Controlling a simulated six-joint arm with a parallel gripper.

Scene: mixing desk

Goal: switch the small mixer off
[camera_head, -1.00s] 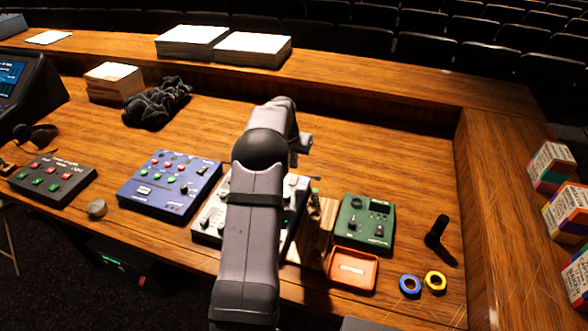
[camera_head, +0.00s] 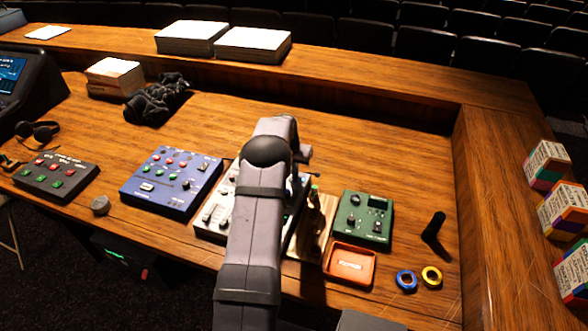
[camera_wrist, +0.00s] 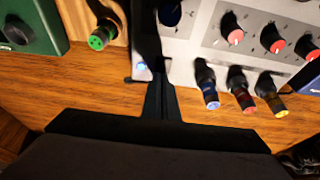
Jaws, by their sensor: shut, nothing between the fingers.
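The small mixer, a light grey panel (camera_head: 214,216) with knobs and faders, lies mid-desk, and my arm hides much of it in the head view. In the wrist view, its panel (camera_wrist: 275,15) shows red-capped knobs, with dark plugs with blue, red and yellow ends along its edge. My gripper (camera_wrist: 160,78) is shut and empty at this edge. A dark upright shape with a small blue light (camera_wrist: 142,67) is right by the fingertips; I cannot tell whether they touch it. The fingertips are hidden in the head view. I cannot make out the power switch or its position.
A blue panel (camera_head: 172,182) is left of the mixer. A wooden stand (camera_head: 316,226) with a green-tipped item, a green box (camera_head: 363,219) and an orange tray (camera_head: 350,264) are to the right. Tape rings (camera_head: 431,276) lie near the front.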

